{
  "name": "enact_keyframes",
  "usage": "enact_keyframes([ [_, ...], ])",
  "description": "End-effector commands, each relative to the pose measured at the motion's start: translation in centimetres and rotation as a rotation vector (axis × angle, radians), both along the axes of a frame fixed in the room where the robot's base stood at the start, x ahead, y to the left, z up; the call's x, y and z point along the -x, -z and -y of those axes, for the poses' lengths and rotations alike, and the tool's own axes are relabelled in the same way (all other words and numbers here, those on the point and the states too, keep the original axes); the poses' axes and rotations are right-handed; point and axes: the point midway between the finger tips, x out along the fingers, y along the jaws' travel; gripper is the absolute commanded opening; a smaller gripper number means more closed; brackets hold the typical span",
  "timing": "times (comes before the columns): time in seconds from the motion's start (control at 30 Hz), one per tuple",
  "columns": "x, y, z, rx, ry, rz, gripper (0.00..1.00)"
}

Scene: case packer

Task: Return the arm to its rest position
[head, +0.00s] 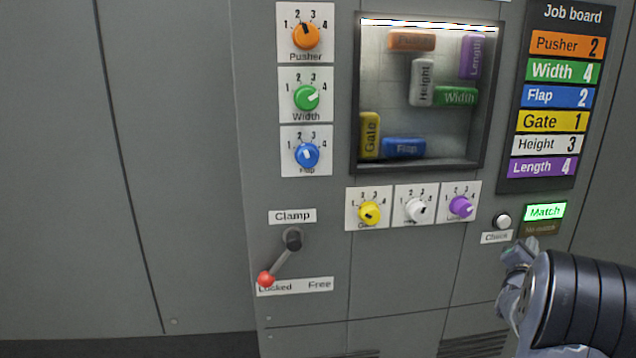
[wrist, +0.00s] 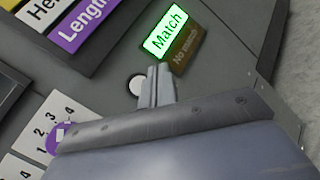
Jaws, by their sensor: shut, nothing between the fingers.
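My gripper (head: 524,250) is at the lower right of the head view, in front of the panel and just below the Match lamp. In the wrist view my gripper (wrist: 161,72) has its fingers together with nothing between them. Its tips are close to the white Check button (wrist: 137,85); I cannot tell whether they touch it. In the head view the Check button (head: 502,221) shows to the left of the gripper. The Match lamp (head: 545,211) is lit green. The No match lamp (head: 540,229) below it is dark.
The job board (head: 556,97) hangs at the upper right. A window (head: 483,165) shows coloured blocks. Several knobs, such as the purple one (head: 461,206), stick out of the panel. The clamp lever (head: 281,262) points to Locked. The left cabinet front (head: 60,170) is bare.

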Motion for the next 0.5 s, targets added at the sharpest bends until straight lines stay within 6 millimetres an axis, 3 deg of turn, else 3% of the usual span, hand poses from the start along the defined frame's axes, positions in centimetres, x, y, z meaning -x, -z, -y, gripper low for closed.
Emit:
enact_keyframes([
  [0.2,1.7,0.1,0.1,0.000,0.001,0.001,0.00],
  [0.5,1.9,0.0,0.1,0.000,-0.001,0.000,0.00],
])
